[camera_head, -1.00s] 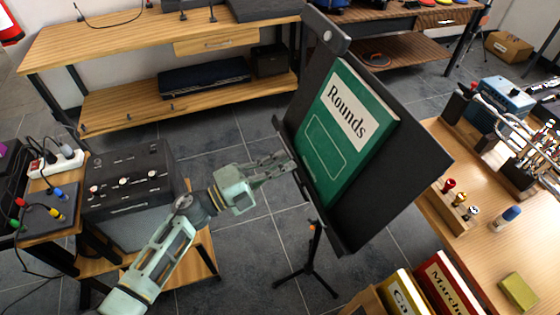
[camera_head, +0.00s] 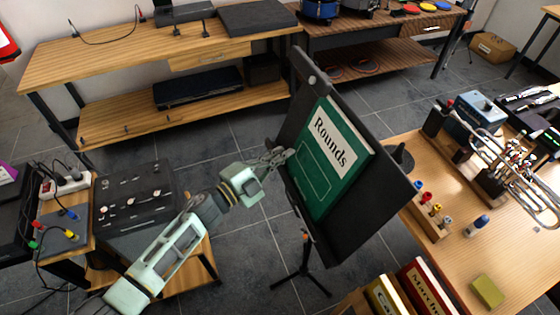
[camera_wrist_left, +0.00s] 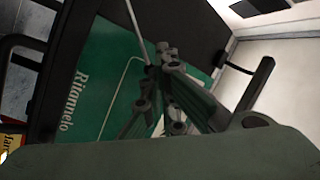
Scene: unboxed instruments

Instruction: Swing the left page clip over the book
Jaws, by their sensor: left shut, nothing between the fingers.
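The green book (camera_head: 330,160), titled "Rounds", rests on the black music stand (camera_head: 365,215). My left gripper (camera_head: 287,155) is at the left edge of the stand, beside the book's left side. Its fingers are shut with nothing between them. In the left wrist view the fingers (camera_wrist_left: 160,95) are in front of the green cover (camera_wrist_left: 100,85). A thin grey rod, apparently the left page clip (camera_wrist_left: 137,28), runs down from the top to the fingertips. I cannot tell whether they touch it. The clip is too small to make out in the head view. My right gripper is not in view.
A wooden table (camera_head: 460,255) with a trumpet (camera_head: 515,170) and bottles is at the right. A wooden bench (camera_head: 120,60) is behind. Tiled floor lies around the stand's tripod (camera_head: 303,270).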

